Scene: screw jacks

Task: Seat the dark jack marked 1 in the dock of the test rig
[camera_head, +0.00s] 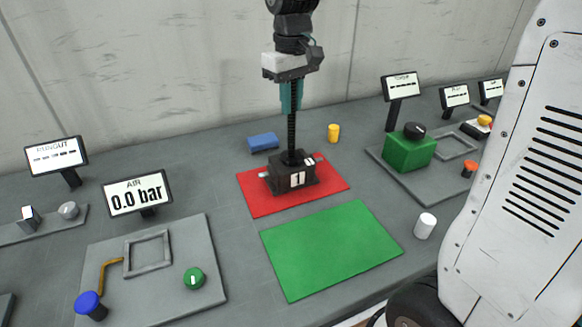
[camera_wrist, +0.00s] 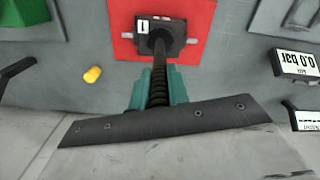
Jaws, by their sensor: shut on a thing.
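The dark jack marked 1 (camera_head: 293,178) is upright on the red mat, its black threaded screw rising from the block. In the wrist view the jack (camera_wrist: 160,38) is at the top middle, over the red mat. My gripper (camera_head: 291,97) has teal fingers shut on the upper screw; the fingers (camera_wrist: 157,88) also show on both sides of the screw in the wrist view. A raised square frame, dock-like, (camera_head: 147,253) is empty on the grey plate by the AIR 0.0 bar display (camera_head: 137,194). Another square frame (camera_head: 457,146) is on the right plate, also empty.
The green mat (camera_head: 330,248) in front of the red mat (camera_head: 253,196) is bare. Near the left frame stand a blue button (camera_head: 90,304), an orange bent rod (camera_head: 108,275) and a green knob (camera_head: 194,278). A green block (camera_head: 408,153), white cylinder (camera_head: 425,225), yellow cylinder (camera_head: 333,133) and blue block (camera_head: 263,142) stand around.

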